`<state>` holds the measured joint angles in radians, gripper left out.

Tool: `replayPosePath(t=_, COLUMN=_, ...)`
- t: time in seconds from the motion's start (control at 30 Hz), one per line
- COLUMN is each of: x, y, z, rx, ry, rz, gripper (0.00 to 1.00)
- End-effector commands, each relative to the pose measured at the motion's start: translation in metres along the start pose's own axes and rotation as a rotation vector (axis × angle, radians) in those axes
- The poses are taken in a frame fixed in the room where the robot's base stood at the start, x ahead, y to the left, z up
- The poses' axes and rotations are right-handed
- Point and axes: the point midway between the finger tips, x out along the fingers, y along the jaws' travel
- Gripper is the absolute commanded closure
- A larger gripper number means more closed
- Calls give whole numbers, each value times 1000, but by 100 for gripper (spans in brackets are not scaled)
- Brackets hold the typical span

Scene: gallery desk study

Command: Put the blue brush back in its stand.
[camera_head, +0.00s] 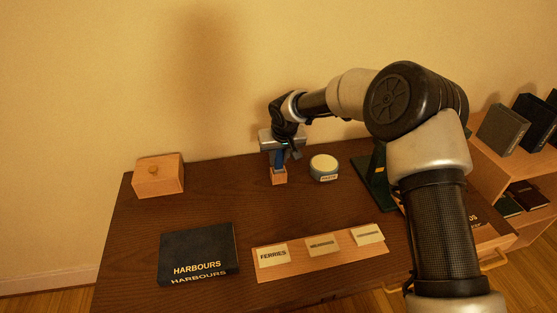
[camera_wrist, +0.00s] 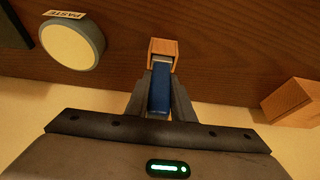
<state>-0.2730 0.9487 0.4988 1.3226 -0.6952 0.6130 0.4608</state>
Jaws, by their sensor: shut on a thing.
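The blue brush (camera_head: 279,160) is upright between the fingers of my gripper (camera_head: 281,154), which is shut on it. In the wrist view the blue brush (camera_wrist: 160,88) runs from between the fingers of my gripper (camera_wrist: 160,92) to the small wooden stand (camera_wrist: 163,46). The stand (camera_head: 279,178) is a little square block on the dark desk near its back edge. The brush's lower end is at the stand's top and seems to be inside its opening. How deep it sits is hidden.
A round paste tin (camera_head: 324,167) stands just right of the stand. A wooden box (camera_head: 159,175) is at the back left. A dark HARBOURS box (camera_head: 199,253) and a card strip (camera_head: 320,252) lie in front. The dark desk (camera_head: 225,200) is clear between them.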

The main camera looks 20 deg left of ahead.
Motion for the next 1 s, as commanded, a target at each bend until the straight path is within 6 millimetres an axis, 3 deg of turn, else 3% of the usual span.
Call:
replayPosePath(t=0.33, x=7, y=0, z=3, rx=0, ry=1, rz=0, gripper=100)
replayPosePath(t=0.37, x=7, y=0, z=3, rx=0, ry=1, rz=0, gripper=77)
replayPosePath(t=0.47, x=6, y=0, z=2, rx=0, ry=1, rz=0, gripper=60)
replayPosePath(t=0.83, x=1, y=0, z=1, rx=0, ry=2, rz=0, gripper=60)
replayPosePath(t=1.0, x=-25, y=0, z=0, rx=0, ry=4, rz=1, gripper=60)
